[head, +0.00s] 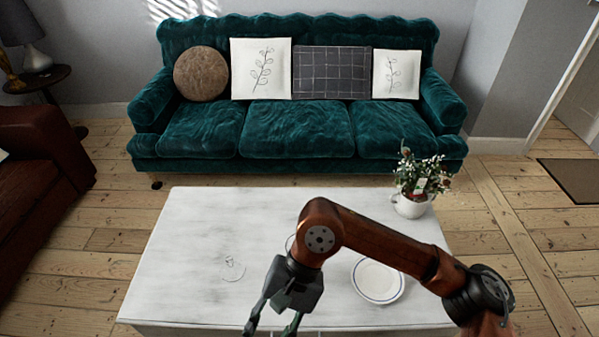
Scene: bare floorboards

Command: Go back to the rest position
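My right arm comes in from the right over the white table (190,225). Its dark gripper (272,328) hangs over the table's near edge, pointing down. Its two fingers stand apart with nothing seen between them. The fingertips reach the bottom edge of the picture. My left gripper is not in view.
A white plate with a dark rim line (378,281) lies right of the gripper. A faint clear item (232,268), perhaps glass, is on its left. A potted plant (411,205) stands at the far right corner. A green sofa (297,130) is behind the table.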

